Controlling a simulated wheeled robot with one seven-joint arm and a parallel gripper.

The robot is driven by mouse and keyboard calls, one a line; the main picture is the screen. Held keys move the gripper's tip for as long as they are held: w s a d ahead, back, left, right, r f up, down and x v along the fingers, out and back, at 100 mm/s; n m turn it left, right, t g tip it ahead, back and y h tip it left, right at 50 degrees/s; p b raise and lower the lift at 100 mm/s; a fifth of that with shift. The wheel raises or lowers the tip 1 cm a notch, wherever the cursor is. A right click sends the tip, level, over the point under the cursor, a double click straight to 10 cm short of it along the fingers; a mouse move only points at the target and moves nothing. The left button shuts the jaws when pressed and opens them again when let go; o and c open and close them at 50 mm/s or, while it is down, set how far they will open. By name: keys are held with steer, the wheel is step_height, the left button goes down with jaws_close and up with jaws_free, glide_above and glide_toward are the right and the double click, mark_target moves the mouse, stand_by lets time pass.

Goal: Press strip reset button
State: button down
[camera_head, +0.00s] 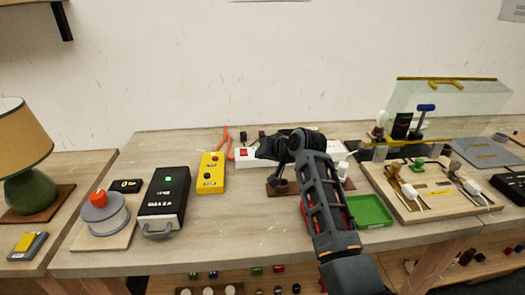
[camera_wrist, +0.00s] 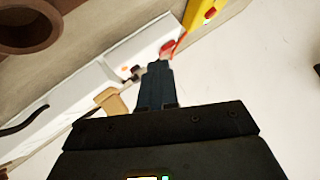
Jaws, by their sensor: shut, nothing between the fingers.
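The white power strip (camera_head: 328,155) lies along the back of the table, with a red switch (camera_head: 243,152) at its left end. In the wrist view the strip (camera_wrist: 75,100) runs diagonally, with a small orange spot (camera_wrist: 125,68) on its top. I cannot tell whether that spot is the reset button. My gripper (camera_head: 264,151) is over the strip in the head view and hides its middle. In the wrist view my gripper's fingers (camera_wrist: 156,68) are together and empty, their tips close beside the strip's far part. Contact cannot be told.
A yellow control box (camera_head: 210,174) stands left of the strip; its corner shows in the wrist view (camera_wrist: 198,14). A black box with a green light (camera_head: 165,192) is further left. A green tray (camera_head: 370,211) and a wooden wiring board (camera_head: 425,200) lie to the right.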

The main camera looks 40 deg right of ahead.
steer(key=w+d+r+m+g+y, duration=0.1)
steer(key=w+d+r+g, duration=0.1)
steer(key=w+d+r, duration=0.3)
step_height(320, 180, up, 3)
steer(key=shift+w+d+r, duration=0.2)
steer(key=shift+w+d, duration=0.2)
steer(key=shift+d, duration=0.3)
steer(key=shift+f, duration=0.15)
step_height(320, 180, down, 6)
steer(key=b, duration=0.6)
steer(key=shift+f, duration=0.2)
steer(key=shift+f+b, duration=0.45)
steer(key=shift+f, duration=0.65)
steer(key=shift+f, duration=0.15)
steer(key=shift+f, duration=0.25)
steer(key=shift+f, duration=0.4)
stand_by(0.8)
stand_by(0.4)
steer(key=shift+r+p, duration=0.75)
steer(key=shift+r, duration=0.05)
